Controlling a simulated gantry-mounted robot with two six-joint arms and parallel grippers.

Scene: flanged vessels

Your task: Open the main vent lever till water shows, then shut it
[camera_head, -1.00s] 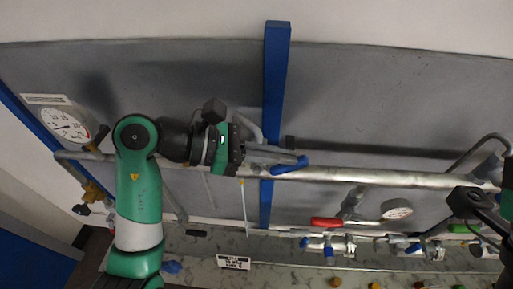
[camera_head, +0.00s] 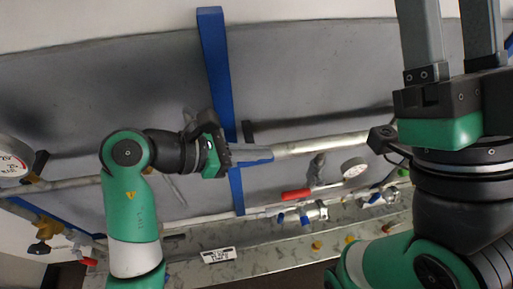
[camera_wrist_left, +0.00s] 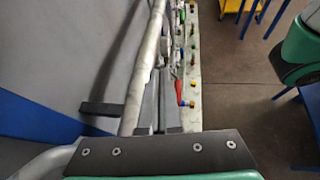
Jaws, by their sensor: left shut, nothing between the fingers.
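My left gripper (camera_head: 262,152) is shut and empty at the large grey pipe (camera_head: 320,144). Its fingers lie alongside a blue lever handle (camera_head: 254,161); I cannot tell whether they touch it. In the left wrist view its two grey fingers (camera_wrist_left: 162,85) lie close together beside the pipe. A red-handled lever (camera_head: 297,194) sits on a lower line to the right; it also shows in the left wrist view (camera_wrist_left: 179,92). No label lets me tell which is the main vent lever. My right gripper (camera_head: 452,30) is open and empty at the upper right, fingers upward. No water is visible.
A blue post (camera_head: 215,75) rises behind the pipe. A white label (camera_head: 217,255) lies below. A brass valve (camera_head: 44,230) is at the left.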

